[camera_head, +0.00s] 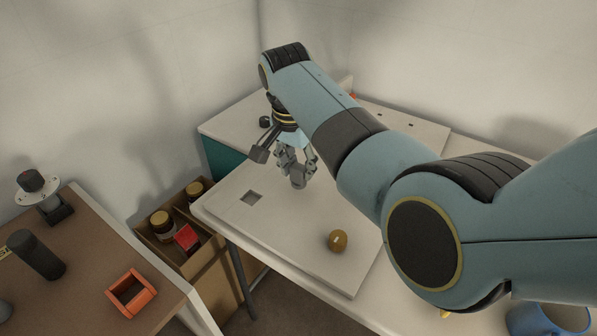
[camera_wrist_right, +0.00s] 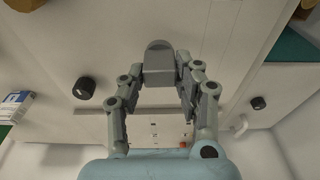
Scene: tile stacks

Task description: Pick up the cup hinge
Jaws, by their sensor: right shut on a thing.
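The cup hinge, a small grey metal piece with a rounded end, shows between the fingers in the right wrist view (camera_wrist_right: 159,58). In the head view it is a grey piece (camera_head: 298,180) below the fingers. My right gripper (camera_head: 291,163) is shut on it above the pale board (camera_head: 290,238); its fingers also show in the right wrist view (camera_wrist_right: 158,78), one on each side of the piece. The fingers hide parts of the hinge's sides. I cannot tell whether its lower end touches the board. My left gripper is not in view.
A black knob (camera_head: 265,122) is behind. A box of jars (camera_head: 163,225) stands left, beside a brown table with an orange frame (camera_head: 131,293). A blue mug (camera_head: 549,319) is at lower right.

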